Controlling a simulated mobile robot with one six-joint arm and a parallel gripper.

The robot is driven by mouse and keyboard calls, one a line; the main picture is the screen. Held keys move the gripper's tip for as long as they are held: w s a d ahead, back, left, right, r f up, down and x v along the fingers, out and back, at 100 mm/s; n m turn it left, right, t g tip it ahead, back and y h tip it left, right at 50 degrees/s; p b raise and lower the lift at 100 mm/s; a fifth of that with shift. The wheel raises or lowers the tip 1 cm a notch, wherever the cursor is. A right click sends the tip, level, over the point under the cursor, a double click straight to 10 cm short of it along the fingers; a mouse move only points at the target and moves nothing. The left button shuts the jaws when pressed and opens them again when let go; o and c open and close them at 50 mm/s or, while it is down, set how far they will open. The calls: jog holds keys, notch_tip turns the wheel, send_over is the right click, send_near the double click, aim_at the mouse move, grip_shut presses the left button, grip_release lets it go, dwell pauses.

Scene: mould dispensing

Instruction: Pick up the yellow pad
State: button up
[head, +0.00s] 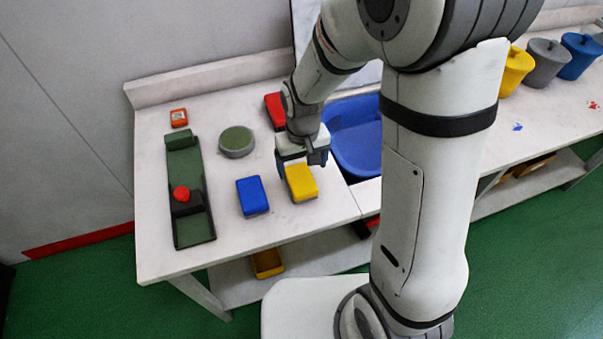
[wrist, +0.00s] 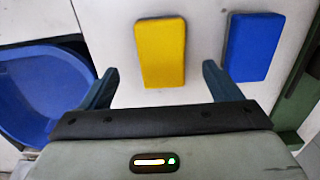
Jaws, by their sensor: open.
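The yellow pad (head: 301,182) lies on the white table, just in front of my gripper (head: 304,158) in the head view. In the wrist view the yellow pad (wrist: 161,52) lies ahead of and between the two fingers of my gripper (wrist: 158,80). The gripper is open and holds nothing. The pad's near end is close to the level of the fingertips in the picture; I cannot tell the exact height gap.
A blue pad (head: 252,196) lies left of the yellow one, a red pad (head: 274,110) behind. A blue basin (head: 355,140) is to the right. A round green-topped disc (head: 236,141) and a long green device (head: 194,228) stand left. The table front is clear.

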aim_at(301, 178)
jog(key=shift+w+a+f+p, duration=0.1)
jog(key=shift+w+f+p, duration=0.1)
jog(key=shift+f, duration=0.95)
jog(key=shift+w+a+f+p, duration=0.1)
jog(key=shift+f+p, duration=0.1)
jog(key=shift+f, duration=1)
jog(key=shift+w+f+p, duration=0.1)
jog(key=shift+f+p, duration=0.1)
jog(key=shift+f, duration=0.95)
jog(key=c, duration=1.1)
notch_tip(301, 178, up, 10)
jog(key=shift+r+b, duration=0.1)
jog(key=shift+b, duration=0.4)
